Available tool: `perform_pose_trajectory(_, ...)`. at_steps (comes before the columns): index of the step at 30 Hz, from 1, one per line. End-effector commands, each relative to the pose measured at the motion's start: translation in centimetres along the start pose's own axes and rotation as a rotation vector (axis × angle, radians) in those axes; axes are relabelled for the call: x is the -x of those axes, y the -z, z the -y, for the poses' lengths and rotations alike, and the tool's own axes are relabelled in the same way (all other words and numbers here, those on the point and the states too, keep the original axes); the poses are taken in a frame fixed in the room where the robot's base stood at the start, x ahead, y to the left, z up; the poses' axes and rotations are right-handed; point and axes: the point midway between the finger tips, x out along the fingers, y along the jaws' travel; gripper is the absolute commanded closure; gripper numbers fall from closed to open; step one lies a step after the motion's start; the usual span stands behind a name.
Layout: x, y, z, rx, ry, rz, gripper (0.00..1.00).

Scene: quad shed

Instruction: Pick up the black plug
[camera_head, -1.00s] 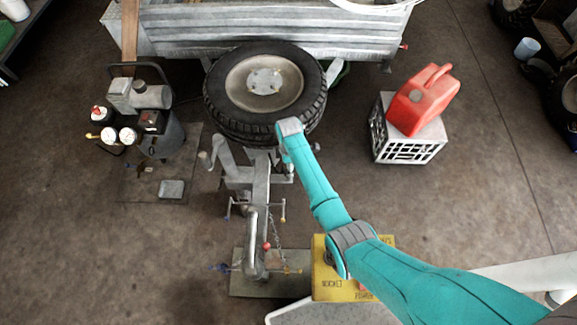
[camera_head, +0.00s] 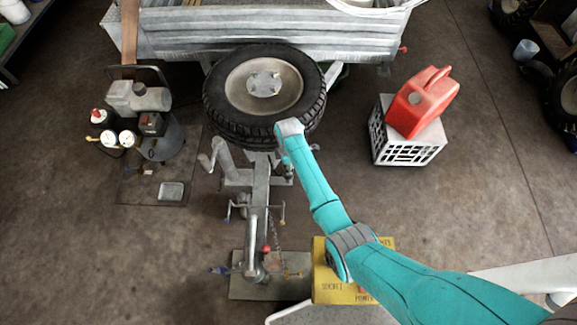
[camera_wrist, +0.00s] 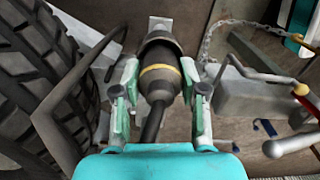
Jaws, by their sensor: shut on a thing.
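The black plug (camera_wrist: 160,84) shows in the wrist view as a dark, rounded body with a yellow ring and a black cable (camera_wrist: 152,124) running back towards me. My gripper (camera_wrist: 160,92) has one finger on each side of it and is shut on it. The plug's far end lies by a small light metal plate (camera_wrist: 160,24). I cannot tell whether the plug touches this plate. In the head view my arm hides the plug and the fingers.
A trailer tyre (camera_head: 225,104) stands close to the left of my gripper. The metal trailer tongue (camera_head: 262,180) lies beside it, with a chain (camera_wrist: 208,42). A yellow box (camera_head: 345,290) is below my arm. A red can (camera_head: 420,102) sits on a white crate (camera_head: 402,151) to the right.

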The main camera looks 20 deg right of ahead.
Motion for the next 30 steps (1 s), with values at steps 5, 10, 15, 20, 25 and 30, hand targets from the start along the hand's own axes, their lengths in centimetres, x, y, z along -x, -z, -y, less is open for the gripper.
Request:
perform_pose_trajectory(5, 2.1, 0.0, -0.1, 0.000, -0.004, -0.001, 1.00)
perform_pose_trajectory(10, 4.7, 0.0, 0.0, 0.000, -0.003, -0.001, 1.00)
perform_pose_trajectory(15, 7.2, 0.0, 0.0, 0.000, -0.002, -0.001, 1.00)
perform_pose_trajectory(20, 8.7, 0.0, 0.0, 0.000, -0.002, -0.001, 1.00)
perform_pose_trajectory(25, 9.2, 0.0, 0.1, 0.000, 0.000, 0.000, 1.00)
perform_pose_trajectory(30, 9.2, 0.0, 0.1, 0.000, 0.000, 0.000, 1.00)
